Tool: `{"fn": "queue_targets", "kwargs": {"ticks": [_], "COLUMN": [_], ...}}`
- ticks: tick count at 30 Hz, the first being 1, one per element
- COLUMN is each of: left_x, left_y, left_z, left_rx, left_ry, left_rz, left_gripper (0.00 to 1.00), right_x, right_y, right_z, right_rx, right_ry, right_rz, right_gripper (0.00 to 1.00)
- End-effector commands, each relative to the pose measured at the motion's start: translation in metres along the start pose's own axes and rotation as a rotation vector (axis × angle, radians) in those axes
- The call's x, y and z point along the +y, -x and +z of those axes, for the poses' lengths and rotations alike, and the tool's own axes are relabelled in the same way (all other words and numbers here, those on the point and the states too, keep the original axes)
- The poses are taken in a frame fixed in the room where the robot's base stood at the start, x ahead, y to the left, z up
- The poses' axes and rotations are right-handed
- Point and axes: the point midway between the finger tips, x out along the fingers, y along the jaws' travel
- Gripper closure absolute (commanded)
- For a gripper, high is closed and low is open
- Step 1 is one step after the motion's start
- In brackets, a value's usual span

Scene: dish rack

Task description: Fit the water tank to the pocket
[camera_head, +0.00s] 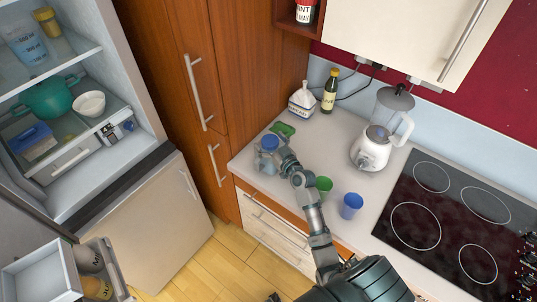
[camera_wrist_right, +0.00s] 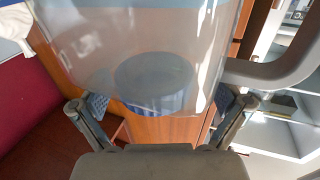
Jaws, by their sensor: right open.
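A clear, see-through container with a blue lid, which looks like the water tank (camera_head: 265,158), stands on the counter near its left corner. My right gripper (camera_head: 281,150) is just to the right of it, close against it. In the right wrist view the tank (camera_wrist_right: 150,35) fills the upper middle, with a blue round part and a grey handle at right. The fingers of my right gripper (camera_wrist_right: 162,106) are spread apart there, one on each side of the blue part. I cannot tell whether they touch it. I cannot clearly identify the pocket. My left gripper is not in view.

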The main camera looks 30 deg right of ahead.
Motion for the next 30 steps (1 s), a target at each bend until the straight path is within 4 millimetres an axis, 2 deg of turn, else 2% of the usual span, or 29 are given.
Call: {"fn": "queue_targets", "kwargs": {"ticks": [3, 15, 25, 30], "left_x": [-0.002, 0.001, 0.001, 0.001], "left_y": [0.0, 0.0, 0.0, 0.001], "left_z": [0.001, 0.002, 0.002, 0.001], "left_rx": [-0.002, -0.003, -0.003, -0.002], "left_ry": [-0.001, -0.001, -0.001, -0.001], "left_rz": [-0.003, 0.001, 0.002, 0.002], "left_gripper": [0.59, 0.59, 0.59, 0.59], "right_x": [0.001, 0.001, 0.001, 0.001], "right_y": [0.001, 0.001, 0.001, 0.001], "right_z": [0.0, 0.001, -0.004, -0.016], "right_rx": [0.0, -0.002, 0.004, 0.006], "right_ry": [0.001, 0.001, 0.001, 0.003], "right_rz": [0.001, 0.001, 0.001, 0.001], "right_gripper": [0.0, 1.0, 1.0, 1.0]}}
